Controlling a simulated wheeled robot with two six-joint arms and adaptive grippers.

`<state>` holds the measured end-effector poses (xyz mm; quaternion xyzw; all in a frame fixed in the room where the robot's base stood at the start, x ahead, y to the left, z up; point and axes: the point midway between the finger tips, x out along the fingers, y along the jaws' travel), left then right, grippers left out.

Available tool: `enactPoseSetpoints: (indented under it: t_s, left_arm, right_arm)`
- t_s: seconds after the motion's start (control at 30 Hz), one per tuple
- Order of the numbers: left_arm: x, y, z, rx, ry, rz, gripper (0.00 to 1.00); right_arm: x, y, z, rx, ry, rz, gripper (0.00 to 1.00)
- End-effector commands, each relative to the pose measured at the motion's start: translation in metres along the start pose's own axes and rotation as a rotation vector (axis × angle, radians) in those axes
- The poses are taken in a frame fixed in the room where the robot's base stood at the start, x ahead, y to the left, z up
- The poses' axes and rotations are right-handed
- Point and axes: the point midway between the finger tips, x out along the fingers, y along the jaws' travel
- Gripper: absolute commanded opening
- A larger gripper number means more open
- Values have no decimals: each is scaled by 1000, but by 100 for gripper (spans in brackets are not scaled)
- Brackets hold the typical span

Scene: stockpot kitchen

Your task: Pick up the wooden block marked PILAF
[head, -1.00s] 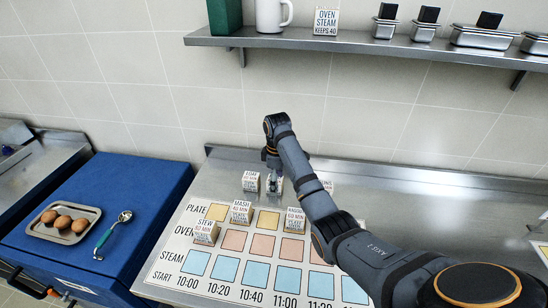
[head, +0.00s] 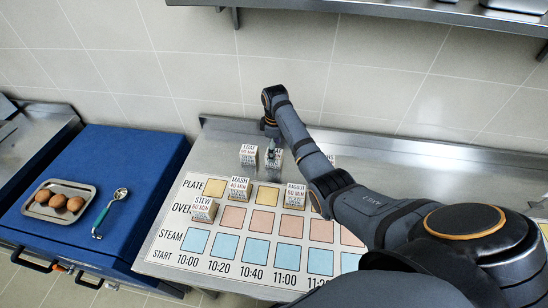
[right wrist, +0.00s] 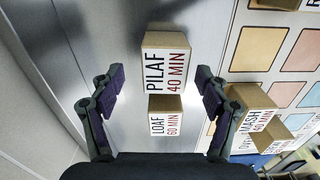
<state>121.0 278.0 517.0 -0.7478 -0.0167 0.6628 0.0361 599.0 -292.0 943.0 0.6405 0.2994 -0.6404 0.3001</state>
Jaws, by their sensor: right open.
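The wooden block marked PILAF (right wrist: 165,70) is upright on the steel counter, its label facing the right wrist camera. In the head view the block (head: 274,160) is partly covered by my right gripper (head: 272,145), which points down over it from behind. In the right wrist view my right gripper (right wrist: 159,74) is open, with a finger on each side of the PILAF block and a visible gap on both sides. How deep the block is between the fingers is hard to tell. My left gripper is not in view.
The LOAF block (head: 248,155) stands close beside PILAF. The MASH (head: 239,188), RAGOUT (head: 294,195) and STEW (head: 204,209) blocks stand on the printed schedule board (head: 160,240). Another block is partly behind my arm. A tray of potatoes (head: 60,201) and a scoop (head: 110,212) lie left.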

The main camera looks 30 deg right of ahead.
Motion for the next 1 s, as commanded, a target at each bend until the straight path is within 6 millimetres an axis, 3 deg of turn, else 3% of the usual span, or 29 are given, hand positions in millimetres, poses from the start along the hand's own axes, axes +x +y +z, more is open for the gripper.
enactPoseSetpoints:
  t_s: [0.13,0.27,0.53,1.0]
  left_arm:
    - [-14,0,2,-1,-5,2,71]
    - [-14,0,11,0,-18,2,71]
    - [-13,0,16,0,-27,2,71]
    - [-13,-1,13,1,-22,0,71]
  right_arm:
    - [22,-6,-2,-1,-2,-7,75]
    - [42,-5,-2,0,-1,-4,75]
    - [47,-5,-2,0,0,-2,75]
    - [47,-5,-1,0,-1,-2,13]
